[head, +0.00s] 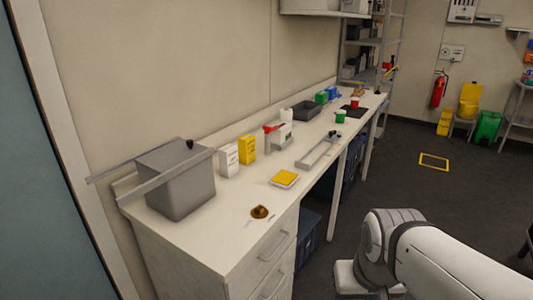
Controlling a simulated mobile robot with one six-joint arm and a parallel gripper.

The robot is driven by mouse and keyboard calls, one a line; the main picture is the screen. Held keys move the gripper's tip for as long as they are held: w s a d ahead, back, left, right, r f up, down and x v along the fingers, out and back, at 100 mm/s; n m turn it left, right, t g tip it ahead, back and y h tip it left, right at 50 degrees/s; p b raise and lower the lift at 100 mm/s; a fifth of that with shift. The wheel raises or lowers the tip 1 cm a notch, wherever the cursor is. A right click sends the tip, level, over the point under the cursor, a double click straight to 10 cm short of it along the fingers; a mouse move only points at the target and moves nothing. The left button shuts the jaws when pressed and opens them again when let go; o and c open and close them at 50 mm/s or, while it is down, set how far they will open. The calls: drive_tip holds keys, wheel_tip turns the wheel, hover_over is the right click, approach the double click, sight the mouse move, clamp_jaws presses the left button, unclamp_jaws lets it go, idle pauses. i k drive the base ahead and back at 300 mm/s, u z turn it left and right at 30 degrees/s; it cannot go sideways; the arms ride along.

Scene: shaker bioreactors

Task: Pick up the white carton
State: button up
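The white carton (229,160) stands upright on the white bench, between a grey box on its left and a yellow carton (247,149) close on its right. Its front carries small dark print. My own white arm shows at the lower right of the head view, beside the bench over the dark floor. My gripper is out of the frame, so its state does not show.
The grey box (180,190) with rails stands at the bench's near end. A yellow-topped tray (285,179), a brown round item (260,212) and a metal frame (318,151) lie on the bench (225,225). Bench surface before the carton is clear. Open floor lies right.

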sight(228, 154)
drive_tip(key=z, duration=1.25)
drive_tip(key=i, duration=2.7)
drive_tip(key=u, duration=3.35)
drive_tip(key=i, duration=1)
drive_tip(key=z, duration=0.1)
